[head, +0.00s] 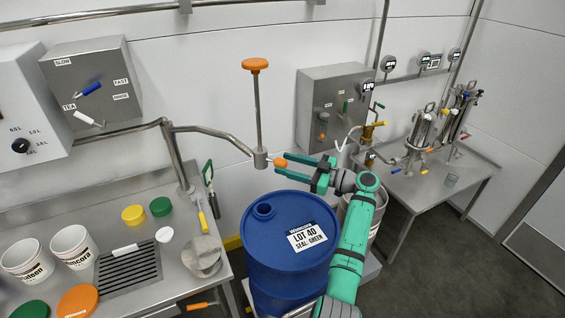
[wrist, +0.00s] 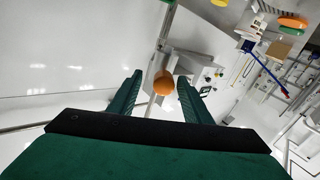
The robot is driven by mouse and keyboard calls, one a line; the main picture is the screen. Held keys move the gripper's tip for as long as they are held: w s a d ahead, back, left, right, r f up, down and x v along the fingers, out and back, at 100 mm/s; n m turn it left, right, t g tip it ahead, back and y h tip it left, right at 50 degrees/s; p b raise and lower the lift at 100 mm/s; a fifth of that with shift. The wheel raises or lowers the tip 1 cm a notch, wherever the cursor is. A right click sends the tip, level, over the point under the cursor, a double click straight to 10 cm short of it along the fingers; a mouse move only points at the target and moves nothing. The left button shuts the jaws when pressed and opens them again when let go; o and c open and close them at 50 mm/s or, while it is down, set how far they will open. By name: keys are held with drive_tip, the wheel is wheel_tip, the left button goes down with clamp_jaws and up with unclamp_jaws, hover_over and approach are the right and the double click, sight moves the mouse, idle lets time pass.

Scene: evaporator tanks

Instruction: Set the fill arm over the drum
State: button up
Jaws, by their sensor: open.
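The fill arm (head: 215,133) is a bent steel pipe on a post at the left bench. Its end block (head: 260,158) carries a tall rod with an orange top knob (head: 255,64) and a small orange side knob (head: 280,162). The blue drum (head: 288,258) stands below, labelled "LOT 40 SEAL: GREEN". Its round opening (head: 263,210) is at the top left, and the end block appears above it; exact alignment cannot be told. My gripper (head: 284,166) is open, its fingertips on either side of the side knob. The wrist view shows an orange knob (wrist: 163,83) between the fingers; contact is unclear.
The left bench holds white tubs (head: 72,246), coloured lids (head: 78,300), a drain grate (head: 128,272) and a cloth (head: 203,256). A control box (head: 92,85) hangs above it. A steel table (head: 430,180) with tanks is at right. The floor (head: 440,260) at lower right is clear.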

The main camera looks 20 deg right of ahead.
drive_tip(key=v, duration=0.7)
drive_tip(key=shift+d, duration=0.25)
drive_tip(key=shift+w, duration=0.15)
